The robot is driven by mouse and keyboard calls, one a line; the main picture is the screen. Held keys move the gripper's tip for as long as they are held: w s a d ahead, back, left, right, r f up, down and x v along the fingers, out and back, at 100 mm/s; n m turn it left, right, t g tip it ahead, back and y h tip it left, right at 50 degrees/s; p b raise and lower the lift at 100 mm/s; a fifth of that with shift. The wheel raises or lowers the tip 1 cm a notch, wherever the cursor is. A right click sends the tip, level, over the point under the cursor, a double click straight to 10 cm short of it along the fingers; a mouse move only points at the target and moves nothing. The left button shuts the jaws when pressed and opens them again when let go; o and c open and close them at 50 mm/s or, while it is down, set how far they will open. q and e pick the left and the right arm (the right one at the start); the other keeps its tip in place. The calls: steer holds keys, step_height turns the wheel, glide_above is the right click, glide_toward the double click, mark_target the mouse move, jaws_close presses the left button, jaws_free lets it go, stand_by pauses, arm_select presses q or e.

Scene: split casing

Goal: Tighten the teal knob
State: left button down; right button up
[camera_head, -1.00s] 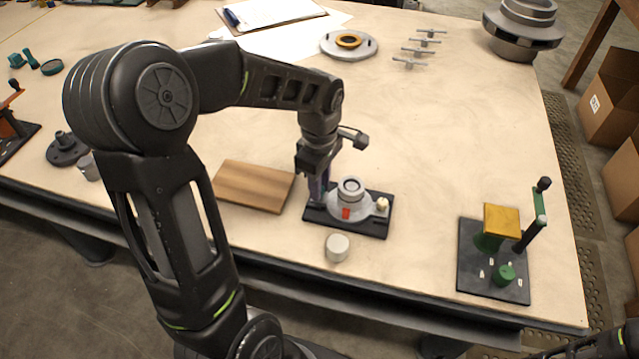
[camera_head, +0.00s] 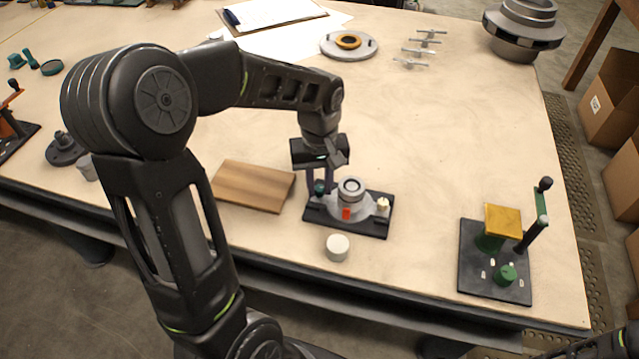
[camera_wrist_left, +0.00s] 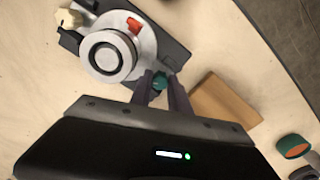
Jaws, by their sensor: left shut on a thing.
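The teal knob (camera_head: 319,187) sits at the left end of the split casing, and it also shows between the fingers in the left wrist view (camera_wrist_left: 160,82). My left gripper (camera_head: 320,190) points down from above and is shut on the teal knob. The grey round casing (camera_head: 351,200) with a red tag (camera_head: 346,214) stands on a black base plate (camera_head: 372,229). A cream knob (camera_head: 382,204) is on the casing's right side. My right gripper is not clearly in view; only a bit of my right arm shows at the lower right corner.
A wooden board (camera_head: 250,187) lies left of the base plate. A white cylinder (camera_head: 337,247) stands in front of it. A fixture with a green lever (camera_head: 538,212) and yellow block (camera_head: 503,220) stands at the right.

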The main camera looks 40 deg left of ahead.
arm_select(q)
steer(key=m, duration=0.3)
steer(key=shift+m, duration=0.3)
steer(key=m, duration=0.3)
steer(key=shift+m, duration=0.3)
steer(key=m+p, duration=0.1)
steer(key=m, duration=0.5)
steer(key=m+p, duration=0.1)
steer(key=m, duration=0.5)
steer(key=shift+a+m+p, duration=0.1)
steer(key=shift+m+p, duration=0.25)
steer(key=shift+m, duration=1.85)
steer(key=c, duration=1.2)
jaws_free()
steer(key=shift+c, duration=0.2)
